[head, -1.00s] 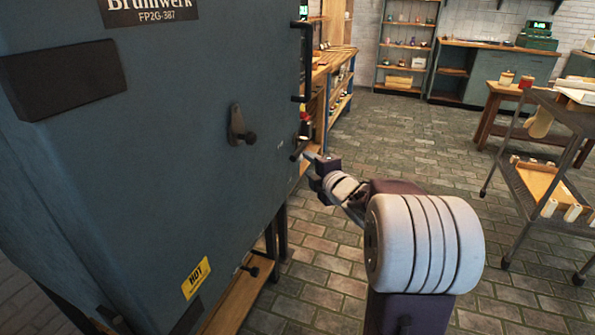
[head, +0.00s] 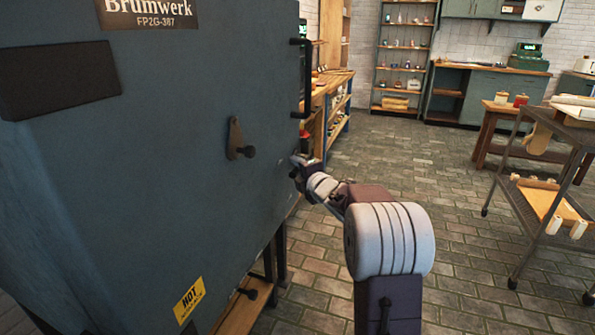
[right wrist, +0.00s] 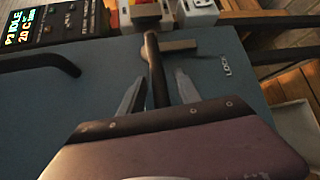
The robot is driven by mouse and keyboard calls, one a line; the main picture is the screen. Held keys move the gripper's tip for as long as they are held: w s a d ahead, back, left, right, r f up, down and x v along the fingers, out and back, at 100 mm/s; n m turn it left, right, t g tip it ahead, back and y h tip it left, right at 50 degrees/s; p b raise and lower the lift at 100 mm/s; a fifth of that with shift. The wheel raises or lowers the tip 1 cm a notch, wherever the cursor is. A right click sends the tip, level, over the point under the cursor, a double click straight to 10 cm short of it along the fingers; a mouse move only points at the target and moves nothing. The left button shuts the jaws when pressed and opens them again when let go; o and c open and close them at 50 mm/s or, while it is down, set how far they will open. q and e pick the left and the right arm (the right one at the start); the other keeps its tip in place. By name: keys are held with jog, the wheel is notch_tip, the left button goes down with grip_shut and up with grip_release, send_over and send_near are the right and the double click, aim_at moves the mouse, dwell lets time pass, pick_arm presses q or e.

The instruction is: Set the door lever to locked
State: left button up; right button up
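The door lever (right wrist: 158,75) is a dark bar on the blue-grey kiln door in the right wrist view. A short grey-brown piece (right wrist: 181,45) sticks out to the right near its far end. My right gripper (right wrist: 161,70) is open, with one finger on each side of the lever and a gap showing on both sides. A "LOCK" label (right wrist: 228,66) is on the door to the right of the lever. In the head view my right gripper (head: 297,164) is small at the kiln's right edge, and the lever there is hidden or too small to tell. My left gripper is out of view.
The big kiln (head: 180,190) fills the left, with a vertical handle (head: 305,78) and a small dark knob piece (head: 237,140). A control box with a lit display (right wrist: 55,22) lies beyond the door. A trolley (head: 548,215) stands right; the brick floor between is clear.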

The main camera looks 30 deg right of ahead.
grip_shut()
dwell(1.4)
